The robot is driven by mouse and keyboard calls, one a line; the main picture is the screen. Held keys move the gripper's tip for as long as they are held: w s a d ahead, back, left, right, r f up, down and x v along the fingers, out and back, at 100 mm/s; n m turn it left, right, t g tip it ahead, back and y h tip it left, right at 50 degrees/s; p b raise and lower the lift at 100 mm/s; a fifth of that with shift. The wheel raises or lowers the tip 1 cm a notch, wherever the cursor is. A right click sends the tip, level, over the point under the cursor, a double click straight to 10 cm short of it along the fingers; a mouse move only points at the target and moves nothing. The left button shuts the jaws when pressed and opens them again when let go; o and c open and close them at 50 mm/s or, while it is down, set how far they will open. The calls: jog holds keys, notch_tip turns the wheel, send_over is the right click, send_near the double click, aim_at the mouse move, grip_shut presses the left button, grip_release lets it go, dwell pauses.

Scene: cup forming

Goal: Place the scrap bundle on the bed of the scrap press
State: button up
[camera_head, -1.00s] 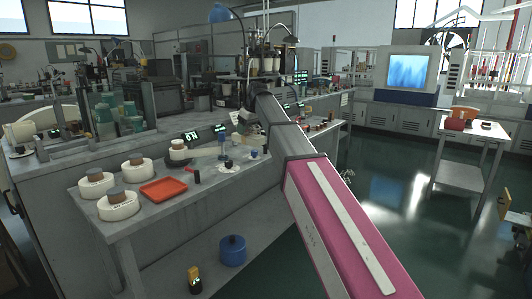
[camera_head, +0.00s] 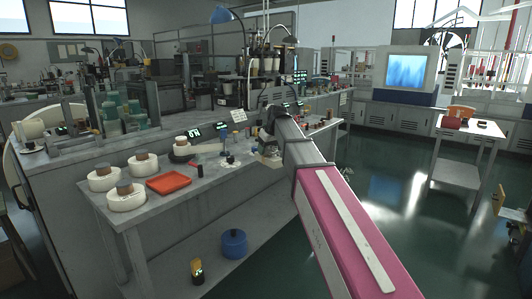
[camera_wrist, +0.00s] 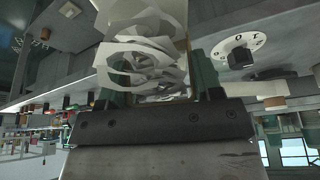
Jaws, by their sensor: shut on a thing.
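The scrap bundle (camera_wrist: 148,62) is a loose stack of pale, curled sheet offcuts with round holes. In the wrist view it sits between the two fingers of my gripper (camera_wrist: 155,88), which is shut on it. In the head view my gripper (camera_head: 269,147) is at the far end of my arm, by the right part of the front bench. The bundle is too small there to make out clearly.
Machines stand behind. A white table (camera_head: 470,130) is at the right, with open green floor between.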

jog(key=s+d+f+m+h, duration=0.1)
jog(key=s+d+f+m, duration=0.3)
jog(key=d+f, duration=0.45)
jog(key=s+d+f+m+h, duration=0.2)
jog(key=s+d+f+m, duration=0.1)
jog(key=s+d+f, duration=0.5)
jog(key=s+d+r+t, duration=0.1)
jog(key=s+r, duration=0.4)
jog(key=s, duration=0.1)
jog(key=shift+s+d, duration=0.25)
jog(key=shift+d, duration=0.15)
jog(key=shift+d+r, duration=0.1)
